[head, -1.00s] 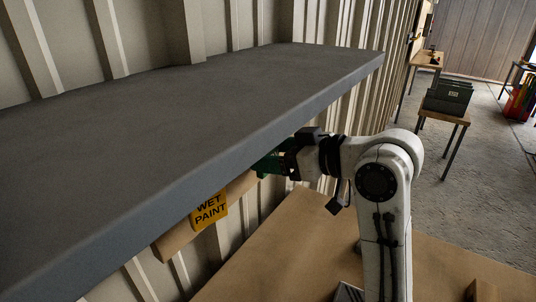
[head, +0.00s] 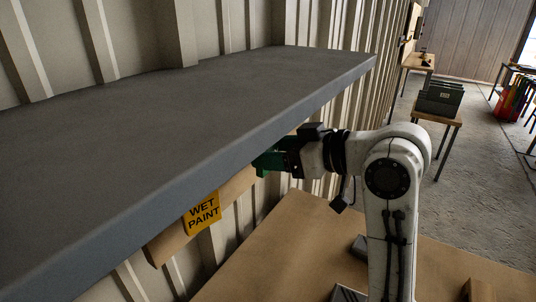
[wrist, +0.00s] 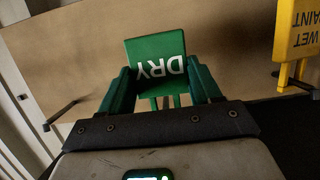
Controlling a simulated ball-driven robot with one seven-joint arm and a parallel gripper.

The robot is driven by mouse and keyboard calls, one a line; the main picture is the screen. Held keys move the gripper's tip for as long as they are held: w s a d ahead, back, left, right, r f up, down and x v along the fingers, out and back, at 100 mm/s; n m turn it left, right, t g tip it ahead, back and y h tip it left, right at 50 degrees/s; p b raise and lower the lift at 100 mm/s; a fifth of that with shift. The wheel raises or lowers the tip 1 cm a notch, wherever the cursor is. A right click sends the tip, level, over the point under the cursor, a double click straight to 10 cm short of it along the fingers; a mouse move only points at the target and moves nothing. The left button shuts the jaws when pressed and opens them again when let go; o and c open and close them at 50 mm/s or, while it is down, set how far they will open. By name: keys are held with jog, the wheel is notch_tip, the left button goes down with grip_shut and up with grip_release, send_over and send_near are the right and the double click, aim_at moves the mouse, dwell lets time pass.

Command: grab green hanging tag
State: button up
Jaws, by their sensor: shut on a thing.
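The green hanging tag (wrist: 156,61), lettered DRY, shows upside down in the wrist view, in front of a tan board. My gripper (wrist: 162,88) has green fingers, one on each side of the tag's lower part, and is shut on it. Where the fingers touch the tag is partly hidden. In the head view my gripper (head: 264,163) reaches in under the front edge of the grey shelf, and the tag cannot be told apart from the green fingers there.
A yellow WET PAINT tag (head: 202,213) hangs left of my gripper in the head view; the wrist view shows it at right (wrist: 299,43). A grey shelf (head: 150,135) lies close above. A thin dark peg (wrist: 61,115) sticks out at left in the wrist view.

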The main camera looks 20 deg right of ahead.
jog(key=s+d+p, duration=0.9)
jog(key=s, duration=0.4)
jog(key=shift+s, duration=0.4)
